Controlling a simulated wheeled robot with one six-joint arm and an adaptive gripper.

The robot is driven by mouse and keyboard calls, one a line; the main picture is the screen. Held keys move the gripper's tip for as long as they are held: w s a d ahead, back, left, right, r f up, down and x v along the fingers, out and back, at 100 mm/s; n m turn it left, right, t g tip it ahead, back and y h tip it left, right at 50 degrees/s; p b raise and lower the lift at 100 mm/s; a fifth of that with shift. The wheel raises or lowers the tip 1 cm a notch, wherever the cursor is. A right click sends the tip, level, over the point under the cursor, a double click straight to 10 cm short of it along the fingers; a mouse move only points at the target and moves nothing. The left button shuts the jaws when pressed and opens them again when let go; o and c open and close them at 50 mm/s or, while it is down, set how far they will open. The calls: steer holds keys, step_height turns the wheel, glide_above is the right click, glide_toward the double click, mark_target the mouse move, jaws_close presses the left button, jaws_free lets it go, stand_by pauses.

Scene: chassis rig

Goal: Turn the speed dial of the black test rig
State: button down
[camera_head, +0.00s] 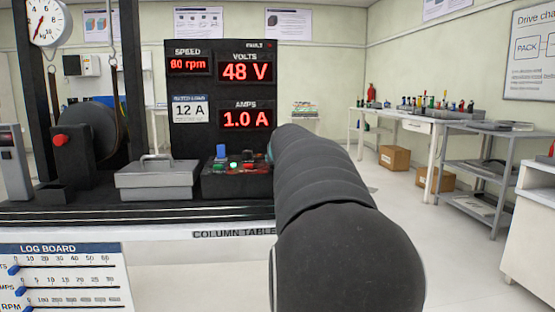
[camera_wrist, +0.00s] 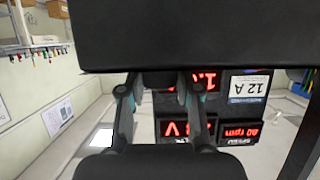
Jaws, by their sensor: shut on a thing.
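The black test rig (camera_head: 183,128) stands ahead, its lit red readouts showing 48 V, 1.0 A and a speed of 60 or 80 rpm, too small to be sure. Its low control box (camera_head: 236,187) carries a blue lever, a green button and red parts. My arm covers the box's right end and hides my gripper in the head view. In the wrist view, which is upside down, my gripper (camera_wrist: 158,82) has its fingers on both sides of a dark knob, apparently the speed dial (camera_wrist: 158,79). The dial is mostly hidden against the black box.
A grey lidded box (camera_head: 156,181) stands just left of the control box. Left of it are a wheel and a red button (camera_head: 60,140). A log board (camera_head: 65,275) is at front left. Floor is free at the right, before benches and a grey trolley (camera_head: 490,165).

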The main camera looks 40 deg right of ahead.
steer(key=c, duration=0.8)
jaws_free()
steer(key=shift+f, duration=0.1)
steer(key=shift+s+a+r, duration=0.15)
steer(key=shift+s+r, duration=0.1)
steer(key=v, duration=1.1)
steer(key=shift+s+a, duration=0.1)
